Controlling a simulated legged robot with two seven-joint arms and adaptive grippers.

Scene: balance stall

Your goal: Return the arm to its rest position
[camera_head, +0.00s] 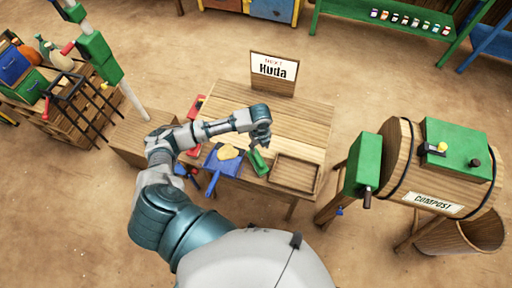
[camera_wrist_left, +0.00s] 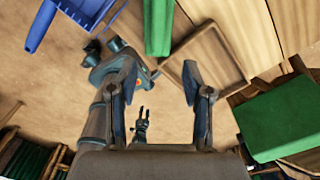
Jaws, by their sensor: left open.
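My left arm comes in from the bottom of the head view, bends at the elbow and reaches over the wooden table (camera_head: 312,112). My left gripper (camera_head: 258,140) is at its end, just above a green block-like item (camera_head: 257,164) in the picture; I cannot tell the height gap. In the left wrist view the two fingers of the gripper (camera_wrist_left: 160,84) are spread with nothing between them. The green item (camera_wrist_left: 158,28) shows beyond them, apart from the fingers. My right gripper is not identifiable in the head view.
A blue scoop (camera_head: 213,176) with a yellow lump (camera_head: 229,152) lies left of a wooden tray (camera_head: 294,174). A red item (camera_head: 195,108) is at the table's left. A "Huda" sign (camera_head: 274,68) stands behind. A compost barrel (camera_head: 410,165) stands right.

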